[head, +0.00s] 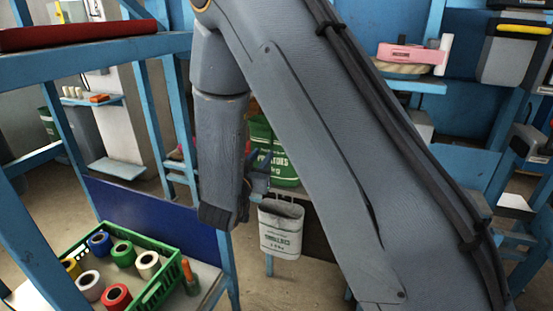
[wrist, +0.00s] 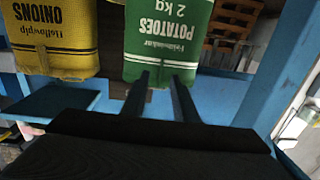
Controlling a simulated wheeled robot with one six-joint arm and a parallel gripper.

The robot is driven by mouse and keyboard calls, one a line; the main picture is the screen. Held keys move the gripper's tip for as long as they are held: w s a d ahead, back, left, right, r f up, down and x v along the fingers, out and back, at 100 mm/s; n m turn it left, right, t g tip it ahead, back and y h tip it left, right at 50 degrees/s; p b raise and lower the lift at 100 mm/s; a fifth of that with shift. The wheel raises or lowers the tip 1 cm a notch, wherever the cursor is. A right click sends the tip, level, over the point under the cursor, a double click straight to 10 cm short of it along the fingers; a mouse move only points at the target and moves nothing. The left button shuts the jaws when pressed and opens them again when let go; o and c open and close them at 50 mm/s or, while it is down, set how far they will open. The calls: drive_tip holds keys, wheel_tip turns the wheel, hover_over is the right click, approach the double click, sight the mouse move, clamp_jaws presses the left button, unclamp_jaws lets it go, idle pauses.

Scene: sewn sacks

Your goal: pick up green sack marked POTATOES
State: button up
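The green sack marked POTATOES (wrist: 165,45) is straight ahead in the wrist view, its print upside down there. In the head view the green sack (head: 284,168) stands behind my arm, partly hidden by it. My gripper (wrist: 161,78) is open and empty, with its two fingers apart. The fingertips reach to the sack's near edge in the wrist view; I cannot tell whether they touch it. In the head view my gripper (head: 258,184) is small and partly hidden beside the sack.
A yellow sack marked ONIONS (wrist: 52,38) is left of the green one in the wrist view. A whitish printed sack (head: 281,230) is below my gripper in the head view. A green crate of tape rolls (head: 150,290) sits at lower left. Blue frame posts (head: 160,115) stand left.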

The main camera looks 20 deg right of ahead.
sight(270, 143)
drive_tip(key=p+x, duration=0.2)
drive_tip(key=x, duration=0.5)
drive_tip(key=shift+w, duration=0.4)
drive_tip(key=shift+c, duration=0.3)
clamp_jaws()
